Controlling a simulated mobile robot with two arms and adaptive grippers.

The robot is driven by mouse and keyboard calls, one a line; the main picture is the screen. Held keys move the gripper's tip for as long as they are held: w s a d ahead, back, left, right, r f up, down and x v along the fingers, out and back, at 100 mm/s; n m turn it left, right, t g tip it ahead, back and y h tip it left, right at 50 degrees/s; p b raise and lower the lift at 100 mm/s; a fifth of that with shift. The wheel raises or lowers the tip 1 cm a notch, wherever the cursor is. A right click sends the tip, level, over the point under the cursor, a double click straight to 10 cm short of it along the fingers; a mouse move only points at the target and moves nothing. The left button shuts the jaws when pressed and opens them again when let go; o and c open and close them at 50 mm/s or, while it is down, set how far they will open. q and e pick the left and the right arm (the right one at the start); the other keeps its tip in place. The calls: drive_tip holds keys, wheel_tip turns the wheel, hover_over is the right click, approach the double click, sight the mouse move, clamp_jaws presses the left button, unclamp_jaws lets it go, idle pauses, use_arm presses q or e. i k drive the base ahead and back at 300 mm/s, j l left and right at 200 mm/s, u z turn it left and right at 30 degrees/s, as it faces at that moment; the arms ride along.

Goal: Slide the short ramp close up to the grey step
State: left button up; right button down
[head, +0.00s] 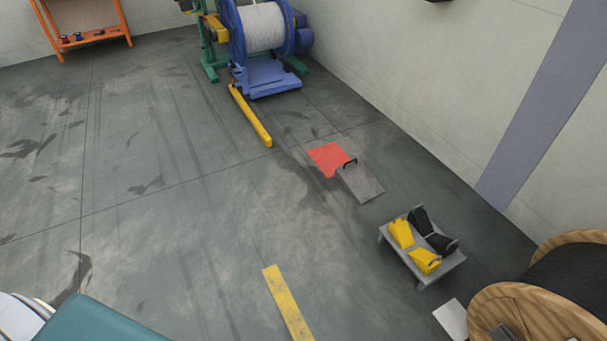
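The short ramp appears to be the small grey wedge (362,184) with a black handle at its upper end, right of the middle in the head view. It lies on the floor, its handle end against or over a red floor patch (327,157). The grey step appears to be the low grey platform (444,268) on short legs, nearer to me and to the right. A clear gap of floor separates the two. A yellow pair (401,233) and a black pair (421,220) of gloves or shoes are on the platform. Neither gripper can be made out.
A wooden cable drum (517,314) stands at lower right, with a pale plate (452,318) beside it. A yellow bar (250,116) extends from the blue reel stand (263,77). A yellow stripe (288,302) marks the floor. The left floor is open.

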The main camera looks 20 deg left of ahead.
sight(354, 176)
drive_tip(key=u, duration=0.2)
drive_tip(key=i+j+u, duration=0.35)
drive_tip(key=i, duration=0.15)
drive_tip(key=i+j+u, duration=0.35)
drive_tip(key=i, duration=0.2)
drive_tip(key=i+u, duration=0.35)
drive_tip(key=i, duration=0.2)
drive_tip(key=i+z, duration=0.2)
drive_tip(key=i, duration=0.2)
drive_tip(key=i+j+z, duration=0.2)
drive_tip(key=i, duration=0.25)
drive_tip(key=i+j+z, duration=0.2)
drive_tip(key=i, duration=0.2)
drive_tip(key=l, duration=0.1)
